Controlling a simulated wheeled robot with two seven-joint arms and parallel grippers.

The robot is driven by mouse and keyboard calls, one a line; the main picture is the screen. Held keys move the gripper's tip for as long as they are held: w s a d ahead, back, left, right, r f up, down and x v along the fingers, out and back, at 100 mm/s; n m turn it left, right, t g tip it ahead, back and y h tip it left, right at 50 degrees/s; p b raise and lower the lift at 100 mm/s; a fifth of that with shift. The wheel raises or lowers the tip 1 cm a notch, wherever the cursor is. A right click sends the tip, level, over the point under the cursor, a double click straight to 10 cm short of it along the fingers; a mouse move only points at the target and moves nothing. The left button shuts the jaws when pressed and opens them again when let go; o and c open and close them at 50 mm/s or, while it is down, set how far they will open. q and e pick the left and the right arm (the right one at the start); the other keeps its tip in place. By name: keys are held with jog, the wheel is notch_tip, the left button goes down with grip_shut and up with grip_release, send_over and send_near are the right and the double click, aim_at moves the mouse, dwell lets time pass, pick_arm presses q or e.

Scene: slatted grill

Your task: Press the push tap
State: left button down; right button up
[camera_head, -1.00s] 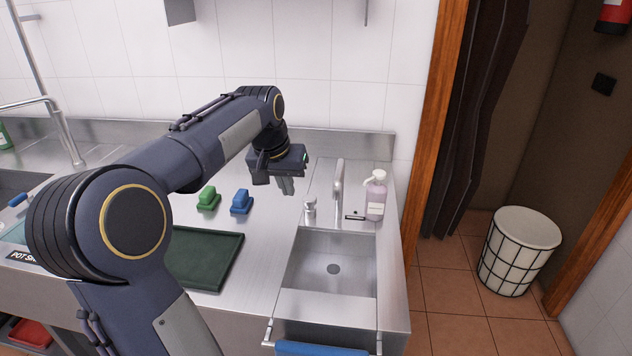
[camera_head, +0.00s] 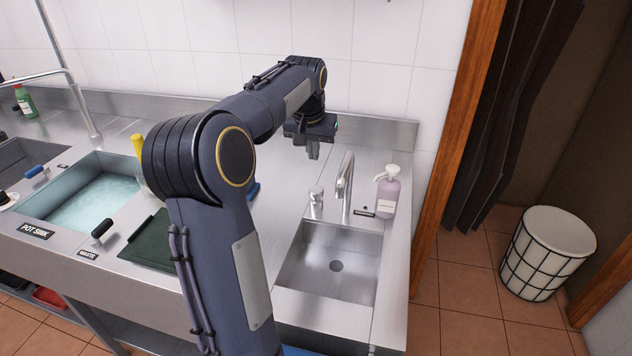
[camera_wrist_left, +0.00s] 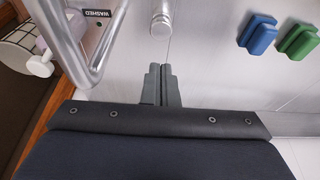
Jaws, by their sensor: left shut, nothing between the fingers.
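The push tap (camera_head: 316,196) is a short metal cylinder standing upright on the steel counter behind the small sink, left of the curved spout (camera_head: 346,180). My left gripper (camera_head: 313,153) is shut and empty, pointing down. In the head view it appears above the push tap, apart from it. In the left wrist view the shut fingertips (camera_wrist_left: 162,68) show just below the push tap (camera_wrist_left: 161,22) in the picture, with a gap between them. The spout (camera_wrist_left: 68,45) is left of the fingers there. My right gripper is in neither view.
A pink soap bottle (camera_head: 388,195) stands right of the spout. The small sink (camera_head: 335,262) is empty. Blue (camera_wrist_left: 258,34) and green (camera_wrist_left: 298,42) blocks lie on the counter. A water-filled sink (camera_head: 85,195) and a dark green board (camera_head: 150,245) are at the left.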

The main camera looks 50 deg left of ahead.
pick_arm(q)
send_near(316, 191)
jog(key=x, duration=0.5)
jog(key=shift+w+a+p, duration=0.3)
jog(key=shift+w+a, duration=0.05)
jog(key=shift+w, duration=0.1)
jog(key=shift+f, duration=0.75)
notch_tip(316, 191, down, 2)
jog(key=shift+f+b, duration=0.1)
jog(key=shift+b, duration=0.65)
jog(key=shift+d, duration=0.1)
